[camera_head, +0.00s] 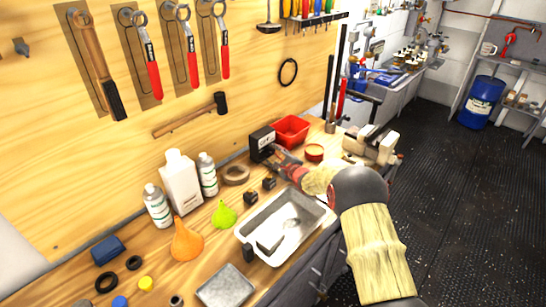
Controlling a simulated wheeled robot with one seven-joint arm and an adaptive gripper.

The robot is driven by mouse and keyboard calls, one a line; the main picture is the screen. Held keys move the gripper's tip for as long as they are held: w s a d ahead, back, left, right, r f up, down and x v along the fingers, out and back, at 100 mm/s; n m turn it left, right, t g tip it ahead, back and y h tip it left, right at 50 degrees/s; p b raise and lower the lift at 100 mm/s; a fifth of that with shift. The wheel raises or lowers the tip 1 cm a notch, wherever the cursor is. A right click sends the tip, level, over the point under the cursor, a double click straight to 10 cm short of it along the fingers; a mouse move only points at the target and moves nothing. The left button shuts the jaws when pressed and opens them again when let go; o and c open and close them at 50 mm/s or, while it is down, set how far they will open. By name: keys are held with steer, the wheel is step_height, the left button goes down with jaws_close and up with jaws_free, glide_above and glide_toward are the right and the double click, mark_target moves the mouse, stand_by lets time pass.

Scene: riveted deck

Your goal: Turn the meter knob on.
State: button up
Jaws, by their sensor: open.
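The meter (262,140) is a small black box with a pale face, standing at the back of the wooden workbench against the board wall. Its knob is too small to make out and may be hidden by my gripper. My gripper (279,155) is at the meter's lower right front, very close to it. I cannot tell whether it touches the meter. The jaws are open, and I see nothing held in them. My arm reaches in from the lower right.
A red bin (291,129) and a red round tin (314,152) stand right of the meter. A vise (373,146) is at the bench's right end. A grey tray (262,257), small black blocks (251,198), a tape roll (236,175) and bottles (181,186) lie in front and left.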

steer(key=shift+w+a, duration=0.15)
steer(key=shift+w, duration=0.1)
steer(key=shift+c, duration=0.4)
jaws_close()
